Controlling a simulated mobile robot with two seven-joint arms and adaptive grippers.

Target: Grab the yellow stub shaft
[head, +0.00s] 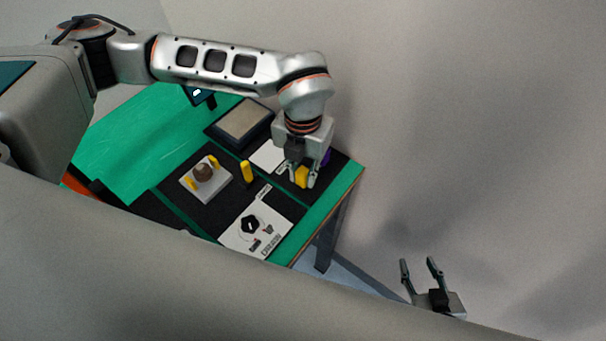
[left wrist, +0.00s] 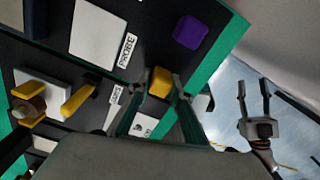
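A short yellow block (head: 301,177) lies at the right end of the table, between the fingertips of my left gripper (head: 302,180). In the left wrist view the yellow block (left wrist: 161,82) shows between the open fingers, with small gaps beside it; contact cannot be told. A taller yellow peg (head: 247,173) stands upright left of it and also shows in the left wrist view (left wrist: 79,98). I cannot tell for certain which yellow piece is the stub shaft. My right gripper (head: 420,263) is open and empty, off the table at lower right.
A purple block (head: 326,157) is just behind the left gripper. A light grey fixture (head: 211,190) holds a brown round part and yellow pieces. A dark-rimmed tray (head: 268,117), a white plate (head: 262,158) and a printed white card (head: 238,235) lie around. The green table edge (head: 350,175) is close.

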